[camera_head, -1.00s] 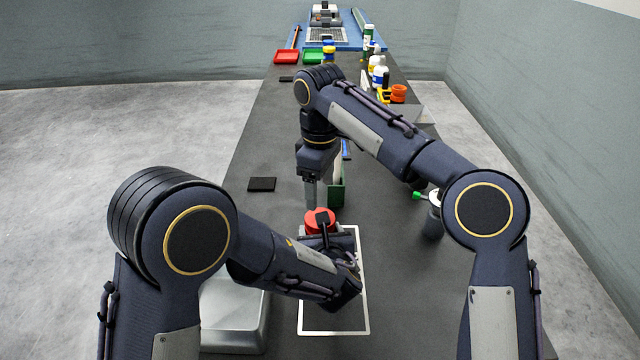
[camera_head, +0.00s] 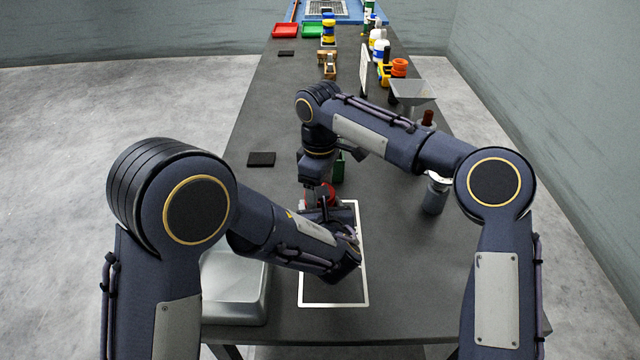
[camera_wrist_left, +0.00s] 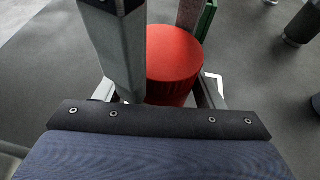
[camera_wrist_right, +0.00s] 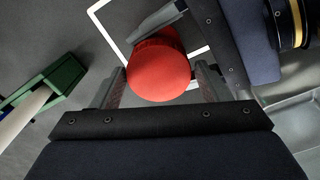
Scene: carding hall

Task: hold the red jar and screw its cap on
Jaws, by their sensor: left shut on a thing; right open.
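The red jar (camera_head: 328,190) stands upright over the white-outlined area (camera_head: 362,270). In the left wrist view the jar (camera_wrist_left: 172,75) is a plain red cylinder between the fingers of my left gripper (camera_wrist_left: 162,92), which is shut on it. My right gripper (camera_wrist_right: 161,85) is open above the jar, pointing down, with a finger on either side of its round red top (camera_wrist_right: 158,72). Its fingers also show beside the jar in the left wrist view. No clear seam between cap and jar shows, so I cannot tell how the cap sits.
A green holder (camera_wrist_right: 60,75) stands close behind the jar. A metal tray (camera_head: 232,290) lies at the near left, and a grey container (camera_head: 434,195) stands to the right. A black pad (camera_head: 261,159) lies at left. Bottles and trays fill the far end.

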